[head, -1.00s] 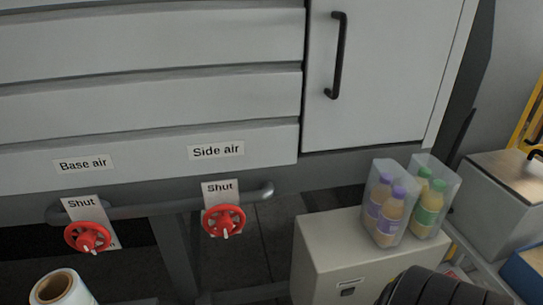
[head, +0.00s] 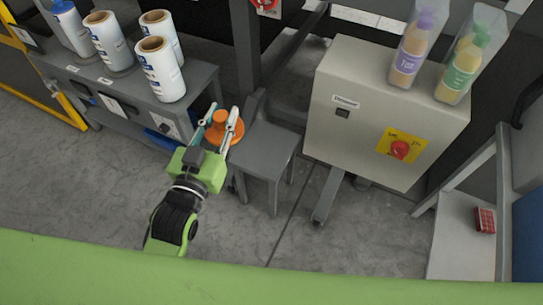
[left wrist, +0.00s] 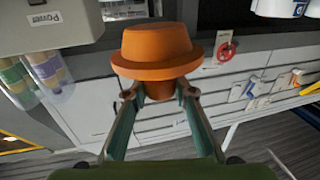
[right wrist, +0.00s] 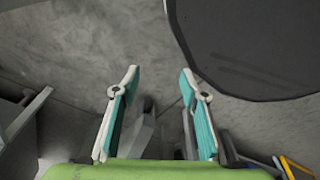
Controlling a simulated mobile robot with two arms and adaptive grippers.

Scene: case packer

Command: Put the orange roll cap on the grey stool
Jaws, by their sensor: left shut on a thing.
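The orange roll cap (head: 219,124) is held in my left gripper (head: 222,130), which is shut on it. In the left wrist view the cap (left wrist: 157,50) has a wide flange and a narrower plug, and the fingertips (left wrist: 160,92) grip the plug. The grey stool (head: 262,150) stands just right of the cap in the head view, with its seat clear. The cap is at the seat's left edge; its height over the seat is hard to tell. My right gripper (right wrist: 160,85) is open and empty in the right wrist view and is outside the head view.
A grey bench (head: 200,85) with several white film rolls (head: 161,72) stands left of the stool. A beige cabinet (head: 330,130) with bottles in clear packs (head: 408,60) on top stands right. A white shelf (head: 455,240) holds a small red box (head: 485,220). Floor in front is clear.

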